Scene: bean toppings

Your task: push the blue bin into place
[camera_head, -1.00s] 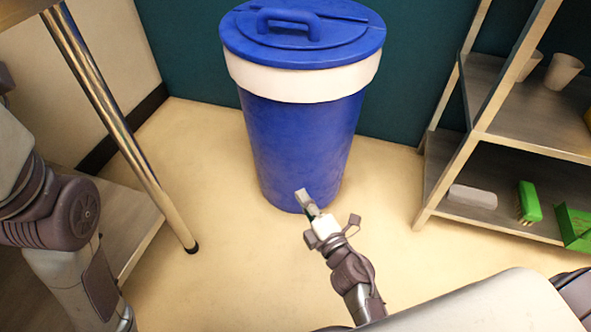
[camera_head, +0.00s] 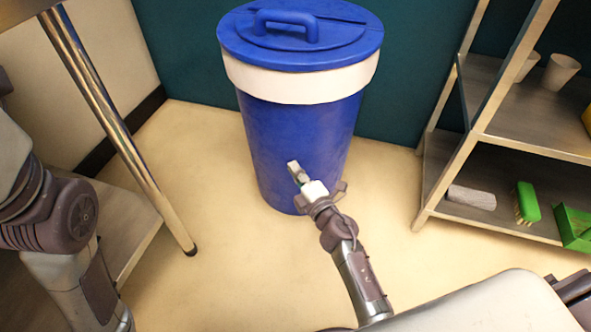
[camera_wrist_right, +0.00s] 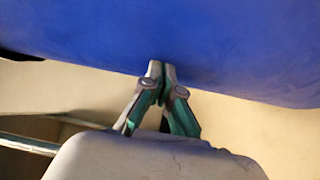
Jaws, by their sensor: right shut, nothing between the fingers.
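The blue bin (camera_head: 290,135) stands upright on the floor near the back wall, with a white band below its rim and a blue lid with a handle on top. My right gripper (camera_head: 293,166) is in front of the bin's lower side, its fingers shut and empty. In the right wrist view the shut fingertips (camera_wrist_right: 160,66) reach the bin's blue wall (camera_wrist_right: 150,30); I cannot tell for sure whether they touch. My left arm (camera_head: 65,220) shows at the left edge, but its gripper is out of view.
A metal table leg (camera_head: 120,125) stands left of the bin. A shelf unit (camera_head: 450,178) stands at the right, holding cups (camera_head: 561,71), a grey block (camera_head: 471,197) and a green brush (camera_head: 527,202). Bare floor (camera_head: 195,160) lies on both sides of the bin.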

